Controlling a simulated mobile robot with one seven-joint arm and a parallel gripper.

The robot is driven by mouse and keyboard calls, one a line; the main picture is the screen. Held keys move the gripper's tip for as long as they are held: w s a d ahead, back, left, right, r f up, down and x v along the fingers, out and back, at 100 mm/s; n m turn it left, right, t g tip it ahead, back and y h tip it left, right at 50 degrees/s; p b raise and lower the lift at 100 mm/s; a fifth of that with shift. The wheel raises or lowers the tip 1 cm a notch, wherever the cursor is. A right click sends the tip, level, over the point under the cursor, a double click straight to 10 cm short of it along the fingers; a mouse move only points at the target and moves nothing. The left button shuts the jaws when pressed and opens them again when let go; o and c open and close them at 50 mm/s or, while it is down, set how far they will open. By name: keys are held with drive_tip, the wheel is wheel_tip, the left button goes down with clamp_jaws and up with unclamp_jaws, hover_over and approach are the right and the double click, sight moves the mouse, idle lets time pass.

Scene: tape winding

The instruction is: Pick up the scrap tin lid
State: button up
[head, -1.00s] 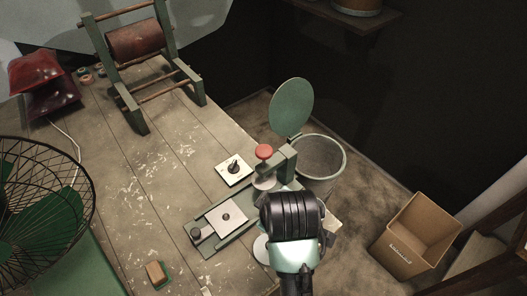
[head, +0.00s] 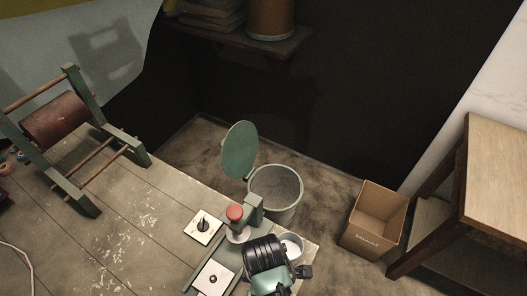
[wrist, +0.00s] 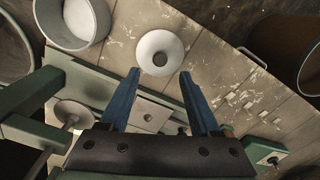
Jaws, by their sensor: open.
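A pale round disc with a dark middle, which looks like the scrap tin lid (wrist: 160,42), lies flat on the bench in the wrist view. My gripper (wrist: 160,74) is open and empty, its two blue fingers pointing toward the disc with their tips just short of it in the picture. I cannot tell the height between them. A small open white tin (wrist: 72,38), seemingly the scrap tin, stands on the bench at upper left. In the head view the tin (head: 292,240) is beside my wrist, and my arm hides the disc and fingertips.
A green press with a red knob (head: 235,212) stands close beside my arm. A switch plate (head: 203,227) lies left of it. Beyond the bench edge are a grey bin (head: 275,205) with a raised green lid (head: 239,150) and a cardboard box (head: 366,243).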

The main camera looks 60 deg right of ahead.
drive_tip(key=shift+s+d+f, duration=0.1)
drive_tip(key=shift+s+f, duration=0.05)
drive_tip(key=shift+f, duration=2.65)
clamp_jaws()
